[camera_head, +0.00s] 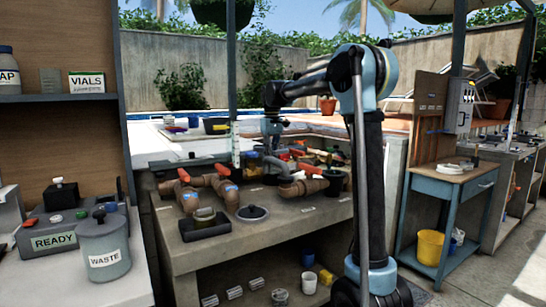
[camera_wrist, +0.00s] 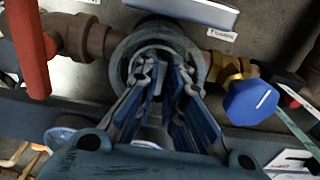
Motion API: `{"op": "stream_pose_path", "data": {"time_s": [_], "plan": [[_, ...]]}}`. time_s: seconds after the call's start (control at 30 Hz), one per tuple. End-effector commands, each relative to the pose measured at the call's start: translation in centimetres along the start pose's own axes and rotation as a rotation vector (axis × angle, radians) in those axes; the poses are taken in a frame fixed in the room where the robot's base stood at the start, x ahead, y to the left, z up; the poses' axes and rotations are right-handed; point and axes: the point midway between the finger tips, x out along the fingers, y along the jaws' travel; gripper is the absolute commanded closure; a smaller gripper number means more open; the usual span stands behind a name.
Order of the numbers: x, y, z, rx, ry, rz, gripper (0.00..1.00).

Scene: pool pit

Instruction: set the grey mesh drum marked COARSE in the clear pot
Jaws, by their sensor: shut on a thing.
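My gripper (camera_head: 271,148) is over the pipework on the bench in the head view. In the wrist view its blue-padded fingers (camera_wrist: 162,68) reach down into a round grey rim (camera_wrist: 121,64) between the pipes. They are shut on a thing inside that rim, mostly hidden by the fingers. I cannot read a COARSE mark, nor tell whether this is the mesh drum. I cannot tell whether the grey rim belongs to the clear pot. A small clear vessel (camera_head: 205,214) stands in a black tray at the bench's front.
A dark round lid (camera_head: 252,212) lies on the bench. Brown pipes with red handles (camera_head: 184,174) flank the work spot; a red handle (camera_wrist: 32,50) and blue knob (camera_wrist: 250,101) sit close to my fingers. Small grey cylinders (camera_head: 234,292) lie on the shelf below.

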Motion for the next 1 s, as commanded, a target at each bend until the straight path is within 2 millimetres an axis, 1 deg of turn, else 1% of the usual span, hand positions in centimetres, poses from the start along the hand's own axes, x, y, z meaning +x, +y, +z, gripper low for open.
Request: {"op": "stream_pose_path", "data": {"time_s": [0.23,0.27,0.3,0.67,0.77,0.83,1.0], "plan": [[0.1,0.0,0.0,0.000,0.000,0.000,1.00],[0.1,0.0,0.0,0.000,0.000,0.000,0.84],[0.1,0.0,0.0,0.000,0.000,0.000,0.82],[-0.2,0.1,0.0,0.002,0.000,0.000,0.82],[-1.0,0.2,0.0,0.002,0.000,0.000,0.82],[-1.9,0.2,0.0,0.002,0.000,0.000,0.82],[-5.0,0.2,0.0,0.002,0.000,0.000,0.82]]}}
